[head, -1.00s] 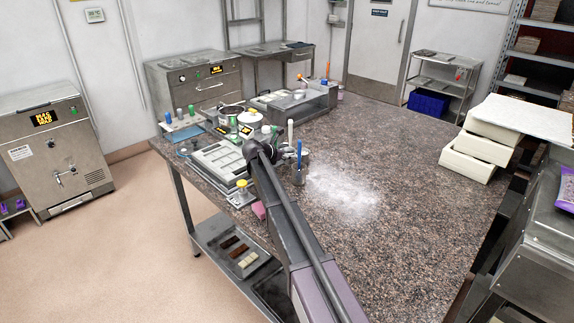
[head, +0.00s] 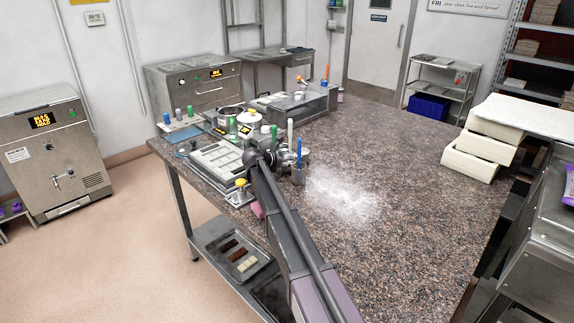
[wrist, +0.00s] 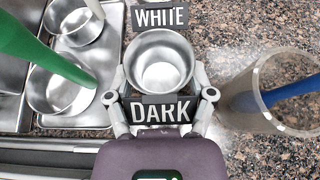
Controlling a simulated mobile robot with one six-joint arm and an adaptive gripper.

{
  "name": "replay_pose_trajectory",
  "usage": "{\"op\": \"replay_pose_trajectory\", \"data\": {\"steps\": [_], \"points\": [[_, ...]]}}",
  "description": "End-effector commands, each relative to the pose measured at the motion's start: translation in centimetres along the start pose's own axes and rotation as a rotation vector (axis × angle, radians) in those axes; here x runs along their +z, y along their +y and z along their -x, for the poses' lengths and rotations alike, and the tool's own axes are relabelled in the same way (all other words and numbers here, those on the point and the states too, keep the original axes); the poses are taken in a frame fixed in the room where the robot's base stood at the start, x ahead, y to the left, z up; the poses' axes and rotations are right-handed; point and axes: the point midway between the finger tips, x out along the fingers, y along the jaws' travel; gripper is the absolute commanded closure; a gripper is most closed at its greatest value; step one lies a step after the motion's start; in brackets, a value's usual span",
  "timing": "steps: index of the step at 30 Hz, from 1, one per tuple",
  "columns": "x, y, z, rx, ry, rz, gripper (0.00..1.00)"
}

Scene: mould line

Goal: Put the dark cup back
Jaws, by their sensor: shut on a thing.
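In the wrist view my gripper (wrist: 160,76) is shut on a round metal cup (wrist: 160,48), one finger on each side of it. The cup is upright and its inside looks empty and pale at the bottom. A black DARK label (wrist: 160,111) shows on the near side of the cup, between the fingers; I cannot tell whether it is fixed to the cup. A WHITE label (wrist: 160,16) stands just beyond it. In the head view my wrist (head: 256,160) is over the left part of the worktop, and the arm hides the cup.
A metal tray (wrist: 112,55) with two metal cups lies left, a green handle (wrist: 30,45) leaning in the nearer one. A clear container (wrist: 238,105) with a blue handle stands close on the right.

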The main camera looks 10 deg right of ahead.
Motion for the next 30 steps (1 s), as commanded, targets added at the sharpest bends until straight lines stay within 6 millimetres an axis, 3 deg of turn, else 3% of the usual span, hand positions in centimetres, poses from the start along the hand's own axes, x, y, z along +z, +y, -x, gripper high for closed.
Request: {"op": "replay_pose_trajectory", "data": {"steps": [9,10,12,13,30], "points": [[-0.42,0.02,-0.19,0.000,0.000,0.000,0.87],[-0.35,0.02,-0.15,0.000,0.000,0.000,0.24],[-0.31,0.02,-0.12,0.000,0.000,0.000,0.03],[-0.31,0.02,-0.12,0.000,0.000,0.000,0.00],[-0.06,0.03,0.01,0.000,0.000,0.000,0.00]]}}
